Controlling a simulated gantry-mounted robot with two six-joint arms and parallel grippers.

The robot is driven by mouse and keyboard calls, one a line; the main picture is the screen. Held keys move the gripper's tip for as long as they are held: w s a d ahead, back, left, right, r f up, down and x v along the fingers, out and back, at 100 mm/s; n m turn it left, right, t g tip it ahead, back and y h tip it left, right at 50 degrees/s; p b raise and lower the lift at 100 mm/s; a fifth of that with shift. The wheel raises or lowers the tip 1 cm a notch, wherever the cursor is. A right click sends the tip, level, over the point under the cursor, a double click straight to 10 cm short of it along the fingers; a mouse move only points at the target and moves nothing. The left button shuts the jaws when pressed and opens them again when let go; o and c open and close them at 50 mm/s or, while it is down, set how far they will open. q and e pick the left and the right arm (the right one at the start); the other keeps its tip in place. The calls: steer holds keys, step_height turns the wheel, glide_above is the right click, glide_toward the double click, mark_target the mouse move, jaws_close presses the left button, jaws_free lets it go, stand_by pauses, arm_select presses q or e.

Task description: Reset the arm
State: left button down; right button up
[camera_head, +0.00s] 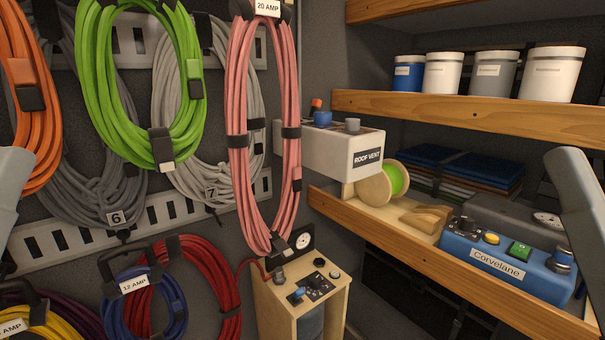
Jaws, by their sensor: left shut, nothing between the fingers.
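My left gripper (10,190) shows only as a grey part at the left edge, beside the orange cord coil (35,120). It is shut with nothing in it, and its fingertips are hard to make out. A grey part of my right arm (582,210) rises at the right edge, in front of the shelves. The right gripper's fingers are out of view. Coiled cords hang on the wall: a green coil (95,90), a pink coil (238,120), grey coils, a red coil (222,270) and a blue coil (173,300).
Wooden shelves (470,112) on the right hold several tubs. A roof vent box (320,150), a green-wound spool (375,188) and a blue Corvelane box (500,262) stand there. A wooden control box (275,300) stands at the bottom middle.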

step_height(320, 180, up, 35)
steer(key=p, duration=3.2)
steer(key=shift+f, duration=0.2)
steer(key=shift+w+f, duration=0.1)
